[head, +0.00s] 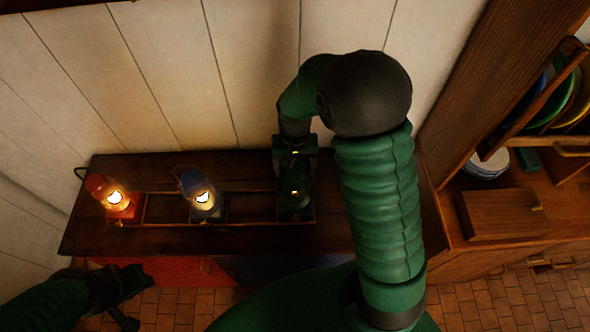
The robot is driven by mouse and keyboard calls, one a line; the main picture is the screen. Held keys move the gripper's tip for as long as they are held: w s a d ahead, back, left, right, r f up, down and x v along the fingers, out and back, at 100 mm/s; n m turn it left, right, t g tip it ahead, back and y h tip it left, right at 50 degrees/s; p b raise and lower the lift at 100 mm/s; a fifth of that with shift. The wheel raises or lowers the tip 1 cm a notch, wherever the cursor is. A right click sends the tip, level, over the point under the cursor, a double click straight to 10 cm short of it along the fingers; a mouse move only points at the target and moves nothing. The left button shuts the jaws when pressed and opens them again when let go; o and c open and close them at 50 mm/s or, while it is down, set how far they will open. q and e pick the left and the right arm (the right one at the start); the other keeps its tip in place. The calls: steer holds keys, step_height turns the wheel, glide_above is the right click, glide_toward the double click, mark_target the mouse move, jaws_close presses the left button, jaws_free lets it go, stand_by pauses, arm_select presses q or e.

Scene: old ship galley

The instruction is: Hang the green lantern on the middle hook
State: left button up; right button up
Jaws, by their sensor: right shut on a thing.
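The green lantern (295,198) stands at the right end of a low wooden rack on the dark counter. My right gripper (295,160) reaches down over it from above and is shut on its upper part. The gripper and wrist hide much of the lantern, and I cannot tell whether its base touches the rack. My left gripper (134,298) is at the lower left, in front of the counter, open and empty with its fingers apart. No hook shows in this view.
A lit red lantern (113,198) and a lit blue lantern (201,196) stand in the rack (247,223) to the left. The plank wall (150,70) rises behind the counter (85,235). A wooden cabinet with plates (485,165) and a cutting board (502,213) stands at the right.

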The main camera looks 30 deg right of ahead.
steer(key=shift+w+d+r, duration=0.1)
steer(key=shift+w+d, duration=0.15)
steer(key=shift+f+p, duration=0.3)
steer(key=shift+f, duration=0.45)
steer(key=shift+f+p, duration=0.55)
steer(key=shift+s+a+f, duration=0.1)
steer(key=shift+f, duration=0.1)
steer(key=shift+s+a, duration=0.15)
steer(key=o, duration=1.7)
steer(key=shift+s+f, duration=0.1)
steer(key=shift+f, duration=0.05)
steer(key=shift+c, duration=0.2)
steer(key=o, duration=0.4)
steer(key=shift+w+f, duration=0.1)
steer(key=shift+w, duration=0.15)
steer(key=shift+w+d, duration=0.1)
steer(key=shift+d, duration=0.15)
